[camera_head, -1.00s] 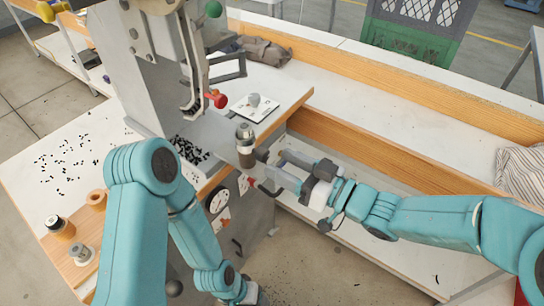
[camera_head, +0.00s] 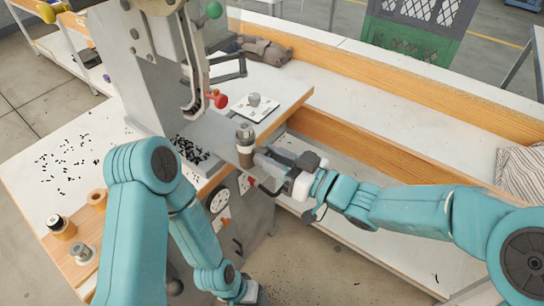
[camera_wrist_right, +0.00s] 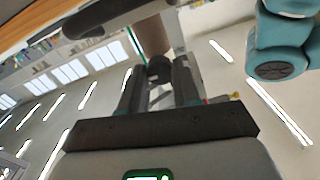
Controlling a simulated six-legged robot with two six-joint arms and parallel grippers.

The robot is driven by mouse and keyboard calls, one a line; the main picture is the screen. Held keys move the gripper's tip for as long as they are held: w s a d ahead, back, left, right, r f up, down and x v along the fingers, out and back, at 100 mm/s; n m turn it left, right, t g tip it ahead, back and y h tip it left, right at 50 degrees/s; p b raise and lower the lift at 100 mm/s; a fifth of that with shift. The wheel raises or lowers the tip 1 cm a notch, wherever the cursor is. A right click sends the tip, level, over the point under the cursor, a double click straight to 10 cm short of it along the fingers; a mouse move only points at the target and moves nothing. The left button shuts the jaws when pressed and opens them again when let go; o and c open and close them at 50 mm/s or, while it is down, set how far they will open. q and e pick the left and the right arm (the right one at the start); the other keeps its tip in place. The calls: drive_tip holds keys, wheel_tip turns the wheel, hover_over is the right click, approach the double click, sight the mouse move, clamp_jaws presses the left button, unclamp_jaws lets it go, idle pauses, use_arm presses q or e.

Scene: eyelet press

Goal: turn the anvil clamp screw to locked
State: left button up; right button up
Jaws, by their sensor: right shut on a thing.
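The anvil post (camera_head: 245,147), a grey and brown upright cylinder, stands at the right side of the press. My right gripper (camera_head: 262,157) reaches it from the right. In the right wrist view, its two dark fingers (camera_wrist_right: 158,85) are closed on a dark round knob (camera_wrist_right: 159,68), which looks like the anvil clamp screw. The brown post shows just behind the knob. In the head view the gripper covers the knob, and its locked or unlocked state cannot be read. My left arm hangs down to the bottom, where its gripper end (camera_head: 240,291) is not clear.
The press (camera_head: 155,75) has a red-knobbed lever (camera_head: 217,100). A white card with a grey knob (camera_head: 255,106) lies on the table behind the post. Small black pieces (camera_head: 190,150) are scattered on the press bed. A dial (camera_head: 219,200) is on the press front.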

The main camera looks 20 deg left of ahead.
drive_tip(key=m+p, duration=0.2)
drive_tip(key=shift+r+m, duration=0.2)
drive_tip(key=shift+m, duration=0.1)
drive_tip(key=m+p, duration=0.3)
drive_tip(key=m, duration=0.1)
drive_tip(key=shift+m, duration=0.4)
drive_tip(key=m+p, duration=0.2)
drive_tip(key=m, duration=0.1)
drive_tip(key=shift+f+m, duration=0.1)
drive_tip(key=shift+m, duration=0.2)
drive_tip(key=m+p, duration=0.2)
drive_tip(key=m, duration=0.2)
drive_tip(key=shift+m+t, duration=0.3)
drive_tip(key=shift+m, duration=0.1)
drive_tip(key=shift+s+f+m+t+p, duration=0.15)
drive_tip(key=shift+m+p, duration=1.75)
drive_tip(key=shift+m, duration=2.45)
drive_tip(key=shift+w+f+m+t+p, duration=0.15)
drive_tip(key=shift+m+p, duration=1.75)
drive_tip(key=shift+m, duration=2.45)
drive_tip(key=shift+s+h, duration=0.1)
drive_tip(key=shift+h, duration=0.2)
